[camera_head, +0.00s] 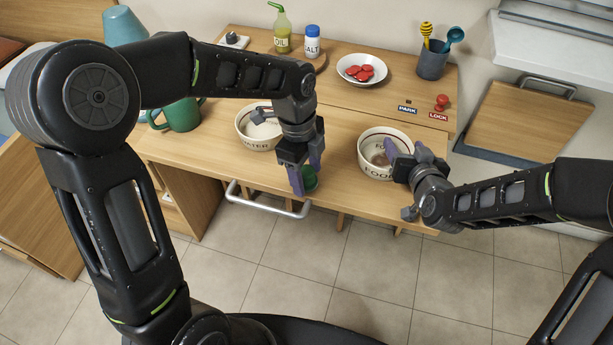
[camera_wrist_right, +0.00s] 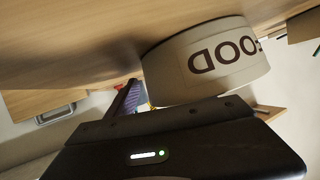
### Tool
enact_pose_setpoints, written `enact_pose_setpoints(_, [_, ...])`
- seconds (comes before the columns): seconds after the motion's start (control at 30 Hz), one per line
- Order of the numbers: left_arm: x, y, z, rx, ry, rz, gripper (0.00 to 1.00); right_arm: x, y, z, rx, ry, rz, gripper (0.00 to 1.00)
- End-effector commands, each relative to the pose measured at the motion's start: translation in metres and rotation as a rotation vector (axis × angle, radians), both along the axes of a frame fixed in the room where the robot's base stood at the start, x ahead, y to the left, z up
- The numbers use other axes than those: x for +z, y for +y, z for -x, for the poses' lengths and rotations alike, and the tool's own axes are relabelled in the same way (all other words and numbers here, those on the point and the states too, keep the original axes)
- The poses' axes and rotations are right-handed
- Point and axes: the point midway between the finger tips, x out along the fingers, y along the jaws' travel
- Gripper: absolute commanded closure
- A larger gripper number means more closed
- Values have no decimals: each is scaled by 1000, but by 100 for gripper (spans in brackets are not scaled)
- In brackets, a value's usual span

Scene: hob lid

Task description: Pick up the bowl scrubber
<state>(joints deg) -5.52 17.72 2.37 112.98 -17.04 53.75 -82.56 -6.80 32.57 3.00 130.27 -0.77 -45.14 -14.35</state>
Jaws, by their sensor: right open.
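My right gripper (camera_head: 408,153) is open at the right rim of the FOOD bowl (camera_head: 374,170). That bowl has something brownish inside. In the right wrist view the FOOD bowl (camera_wrist_right: 212,62) is close beyond the gripper body. The WATER bowl (camera_head: 256,143) stands left of my left gripper.
A green mug (camera_head: 182,115) stands at the table's left. On the raised back shelf are an oil bottle (camera_head: 282,32), a salt jar (camera_head: 312,42), a white dish of red pieces (camera_head: 361,69) and a utensil cup (camera_head: 432,62). A metal rail (camera_head: 268,205) runs along the front.

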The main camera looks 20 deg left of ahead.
Motion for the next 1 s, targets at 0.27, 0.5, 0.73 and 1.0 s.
enact_pose_setpoints(0.27, [0, 0, 0, 0, 0, 0, 65, 0, 0, 0, 0, 0, 0, 39])
enact_pose_setpoints(0.5, [0, 0, 0, 0, 0, 0, 85, 0, 0, 0, 0, 0, 0, 39])
enact_pose_setpoints(0.73, [0, 0, 0, 0, 0, 0, 95, 0, 0, 0, 0, 0, 0, 39])
enact_pose_setpoints(1.0, [10, 0, -1, 0, -2, 0, 95, 0, 0, 0, 0, 0, 0, 39])
